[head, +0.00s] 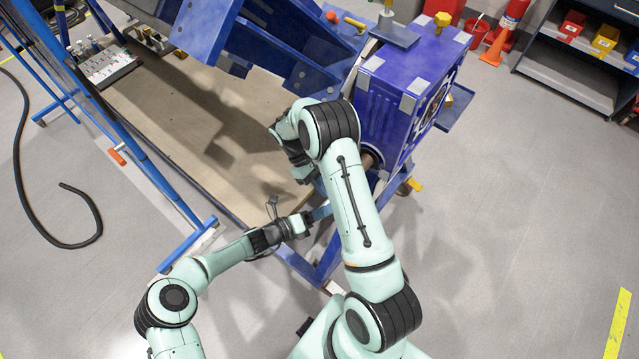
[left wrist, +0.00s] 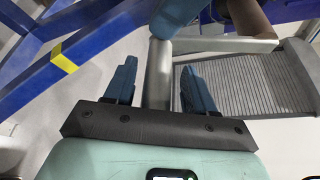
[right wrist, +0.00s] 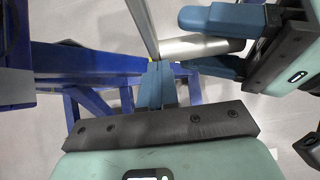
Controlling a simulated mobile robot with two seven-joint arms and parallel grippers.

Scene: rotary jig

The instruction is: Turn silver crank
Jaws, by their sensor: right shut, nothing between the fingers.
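The silver crank shows in the left wrist view as a round grip (left wrist: 159,75) with a flat arm running right; it also shows in the right wrist view (right wrist: 195,47). My left gripper (left wrist: 160,82) is open, one finger on each side of the grip, with a gap on both sides. It also shows in the head view (head: 322,212). My right gripper (right wrist: 157,66) is shut and empty, its fingertips close to the crank's corner; I cannot tell whether they touch. In the head view, my right arm hides the crank and most of the right gripper.
A blue jig housing (head: 385,100) stands behind the crank, with a blue frame and a tan board (head: 200,120) to its left. A ribbed grey panel (left wrist: 255,80) lies beside the crank in the left wrist view. Shelves (head: 570,70) stand at top right; the floor at right is clear.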

